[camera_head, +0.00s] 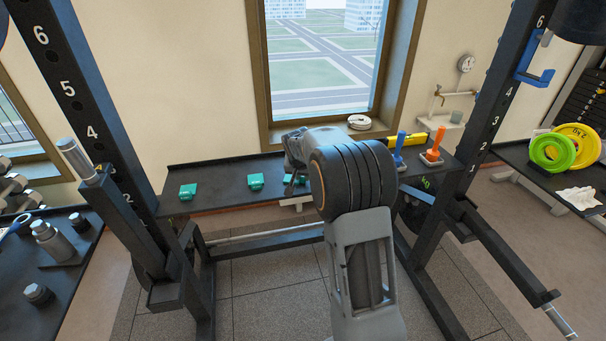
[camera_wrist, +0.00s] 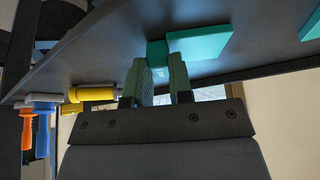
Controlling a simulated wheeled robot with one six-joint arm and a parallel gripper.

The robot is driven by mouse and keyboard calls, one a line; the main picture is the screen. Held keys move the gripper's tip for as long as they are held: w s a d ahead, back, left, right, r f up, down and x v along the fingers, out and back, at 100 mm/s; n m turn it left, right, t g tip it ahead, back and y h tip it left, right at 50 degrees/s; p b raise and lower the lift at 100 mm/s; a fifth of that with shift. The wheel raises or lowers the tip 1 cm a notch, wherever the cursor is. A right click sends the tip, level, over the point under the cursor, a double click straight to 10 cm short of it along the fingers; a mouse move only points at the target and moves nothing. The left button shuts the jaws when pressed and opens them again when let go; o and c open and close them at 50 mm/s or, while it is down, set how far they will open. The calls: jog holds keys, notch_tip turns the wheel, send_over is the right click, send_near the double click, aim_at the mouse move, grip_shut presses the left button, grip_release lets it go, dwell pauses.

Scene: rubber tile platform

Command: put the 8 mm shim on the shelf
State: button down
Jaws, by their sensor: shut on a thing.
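My gripper (camera_wrist: 162,82) is shut on the tab of a flat teal shim (camera_wrist: 203,42). The shim lies against or very close to the dark shelf surface (camera_wrist: 100,48) in the wrist view; I cannot tell whether it bears its weight there. In the head view my gripper (camera_head: 291,186) is at the dark shelf (camera_head: 222,184), largely hidden by my arm, with a bit of teal beside it. Thickness markings are too small to read.
On the shelf's right part are a blue-handled tool (camera_head: 399,150), an orange-handled tool (camera_head: 434,147) and a yellow item (camera_head: 414,139). Dark numbered rack uprights (camera_head: 94,110) flank the shelf. A white roll (camera_head: 360,122) sits on the window sill. Space between the two left shims is clear.

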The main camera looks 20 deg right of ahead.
jog(key=c, duration=1)
grip_release()
jog(key=shift+r+p, duration=0.35)
jog(key=shift+r, duration=0.05)
jog(key=v, duration=1.1)
jog(key=s+a+f+n+y, duration=0.1)
jog(key=s+a+n, duration=0.1)
jog(key=s, duration=0.6)
jog(key=s+a+f+n+g+y, duration=0.1)
jog(key=s+a+f+n, duration=0.1)
jog(key=s+a, duration=0.3)
jog(key=s+a+f+n+y+p, duration=0.1)
jog(key=s+a+f+n, duration=0.1)
jog(key=s, duration=0.9)
jog(key=shift+s+a+f+n, duration=0.15)
jog(key=shift+s+a, duration=0.05)
jog(key=shift+a, duration=0.2)
jog(key=shift+s+a+f+n, duration=0.1)
jog(key=shift+s+a+n, duration=0.05)
jog(key=shift+a, duration=0.25)
